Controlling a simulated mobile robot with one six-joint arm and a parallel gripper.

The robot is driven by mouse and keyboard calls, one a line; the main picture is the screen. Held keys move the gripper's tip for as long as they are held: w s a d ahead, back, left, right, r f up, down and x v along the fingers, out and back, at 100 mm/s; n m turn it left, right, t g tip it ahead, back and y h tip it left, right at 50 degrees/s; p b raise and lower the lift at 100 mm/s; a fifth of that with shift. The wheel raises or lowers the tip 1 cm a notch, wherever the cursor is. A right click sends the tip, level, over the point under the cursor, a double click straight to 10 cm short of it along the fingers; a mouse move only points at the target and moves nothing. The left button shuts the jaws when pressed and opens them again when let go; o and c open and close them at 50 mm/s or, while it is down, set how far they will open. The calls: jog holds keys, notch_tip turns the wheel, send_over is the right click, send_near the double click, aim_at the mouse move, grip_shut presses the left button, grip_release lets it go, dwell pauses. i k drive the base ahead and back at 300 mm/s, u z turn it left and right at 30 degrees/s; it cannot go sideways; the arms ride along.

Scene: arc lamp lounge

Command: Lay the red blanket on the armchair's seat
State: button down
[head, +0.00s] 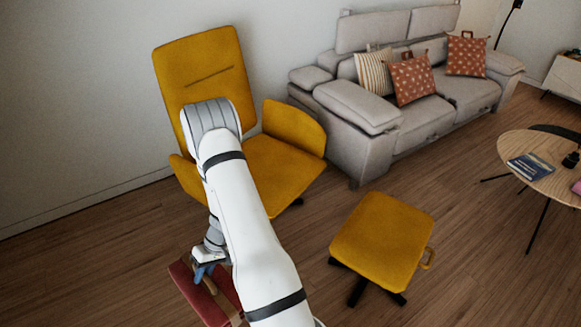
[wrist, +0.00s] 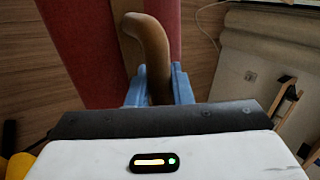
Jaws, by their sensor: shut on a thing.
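The red blanket (head: 189,291) is a folded bundle with a tan strap, low in front of the yellow armchair in the head view. In the wrist view the red blanket (wrist: 88,50) fills the upper middle, and its tan strap handle (wrist: 148,32) rises between the blue fingers. My gripper (head: 204,270) is shut on this handle, also in the wrist view (wrist: 158,82). I cannot tell whether the blanket touches the floor. The yellow armchair's seat (head: 268,172) looks bare where it shows; my arm hides its left part.
A yellow footstool (head: 383,240) stands right of my arm. A grey sofa (head: 425,118) with several cushions is behind it. A round wooden table (head: 520,150) with a blue book (head: 531,166) is at the right. Wood floor is free between armchair and footstool.

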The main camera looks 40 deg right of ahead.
aim_at(265, 172)
jog(key=u, duration=0.4)
jog(key=i, duration=0.15)
jog(key=z, duration=1.85)
jog(key=i, duration=1.65)
jog(key=u, duration=0.3)
